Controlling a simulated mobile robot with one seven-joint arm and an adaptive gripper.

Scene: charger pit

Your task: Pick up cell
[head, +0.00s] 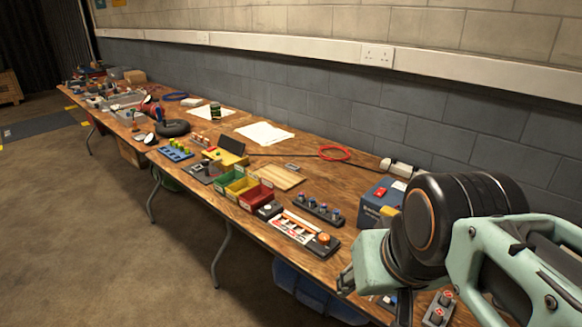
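I cannot tell for sure which object is the cell. A dark rack (318,210) with several small upright cylinders, some blue-topped, stands on the bench in the middle right. A grey block (437,309) with red-marked round tops is partly cut off at the bottom right. My pale green and black arm fills the right side, in front of the bench's near end. A small grey part at its lower left seems to be my gripper (346,280); its fingers are not clear, and I see nothing held.
The long wooden bench (285,160) runs along the wall. Red, green and yellow bins (255,197), a white-and-orange device (300,229), a wooden board (280,176) and a blue box (380,200) crowd it. A blue container (300,290) is below.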

